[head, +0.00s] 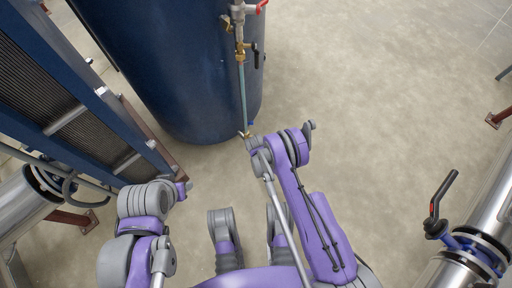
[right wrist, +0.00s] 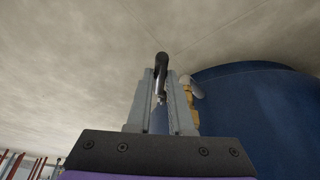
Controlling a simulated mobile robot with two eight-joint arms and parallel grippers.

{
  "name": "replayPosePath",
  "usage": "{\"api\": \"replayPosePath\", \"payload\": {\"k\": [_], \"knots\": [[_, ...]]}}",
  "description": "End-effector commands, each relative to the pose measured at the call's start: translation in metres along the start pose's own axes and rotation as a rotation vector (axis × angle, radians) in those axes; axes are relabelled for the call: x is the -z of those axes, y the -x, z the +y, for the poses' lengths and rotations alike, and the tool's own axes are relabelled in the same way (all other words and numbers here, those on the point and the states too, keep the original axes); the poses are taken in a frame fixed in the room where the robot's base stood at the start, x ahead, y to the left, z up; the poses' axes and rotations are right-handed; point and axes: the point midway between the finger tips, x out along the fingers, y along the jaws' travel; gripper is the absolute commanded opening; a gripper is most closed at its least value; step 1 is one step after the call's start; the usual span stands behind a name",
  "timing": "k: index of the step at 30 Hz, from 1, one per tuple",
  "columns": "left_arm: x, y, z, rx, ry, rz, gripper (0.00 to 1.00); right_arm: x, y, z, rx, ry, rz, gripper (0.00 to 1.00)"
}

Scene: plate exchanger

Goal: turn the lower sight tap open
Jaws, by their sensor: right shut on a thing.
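The lower sight tap (head: 246,134) is a small brass fitting at the bottom of the thin sight tube (head: 242,90) on the blue tank (head: 175,60). My right gripper (head: 252,141) is at this tap and covers part of it in the head view. In the right wrist view, the tap's black lever (right wrist: 161,66) stands between the two fingers of my right gripper (right wrist: 163,85), which is shut on it. A brass fitting (right wrist: 194,88) shows just right of the fingers. My left gripper (head: 184,185) is small at the left, away from the tap; its jaws are unclear.
An upper tap with a black lever (head: 254,53) and a red-handled valve (head: 260,7) sit higher on the tank. The plate exchanger (head: 75,100) stands at the left. A steel pipe with a black-levered valve (head: 437,226) is at the right. The floor between is clear.

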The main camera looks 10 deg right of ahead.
Motion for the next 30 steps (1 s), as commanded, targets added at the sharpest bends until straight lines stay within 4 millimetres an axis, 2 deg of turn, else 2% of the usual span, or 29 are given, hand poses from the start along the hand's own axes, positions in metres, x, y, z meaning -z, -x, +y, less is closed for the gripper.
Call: {"api": "replayPosePath", "payload": {"k": [13, 27, 28, 30], "knots": [[0.000, 0.000, 0.000, 0.000, 0.000, 0.000, 0.50, 0.024, 0.016, 0.001, 0.000, -0.001, -0.397, 0.00], [0.000, 0.000, 0.000, 0.000, 0.000, 0.000, 0.50, 0.027, 0.019, 0.000, 0.002, -0.001, -0.457, 0.00], [0.000, 0.000, 0.000, 0.000, 0.000, 0.000, 0.50, 0.027, 0.019, 0.000, 0.002, -0.001, -0.457, 0.21], [0.000, 0.000, 0.000, 0.000, 0.000, 0.000, 0.50, 0.027, 0.019, 0.000, 0.002, -0.001, -0.457, 0.34]]}}
